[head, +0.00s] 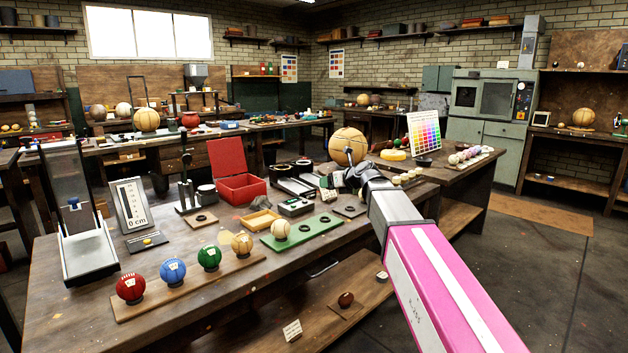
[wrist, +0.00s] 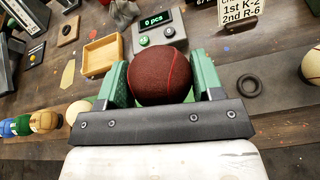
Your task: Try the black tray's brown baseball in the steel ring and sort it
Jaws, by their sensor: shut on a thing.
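A dark brown ball with a red seam (wrist: 160,75) sits between the green fingers of my gripper (wrist: 163,82) in the wrist view. My gripper is shut on it, above the bench. In the head view my gripper (head: 342,181) is over the right part of the near bench, and the held ball is hard to make out there. A dark ring (wrist: 250,86) lies on the bench to the right in the wrist view; I cannot tell whether it is the steel ring. I cannot surely identify the black tray.
A counter reading "0 pcs" (wrist: 158,27) and a shallow wooden tray (wrist: 103,53) lie beyond my gripper. A ball rack (head: 190,284), a green board (head: 318,232), an open red box (head: 240,188) and a tall chute (head: 80,225) crowd the bench. Another brown ball (head: 345,299) rests on the lower shelf.

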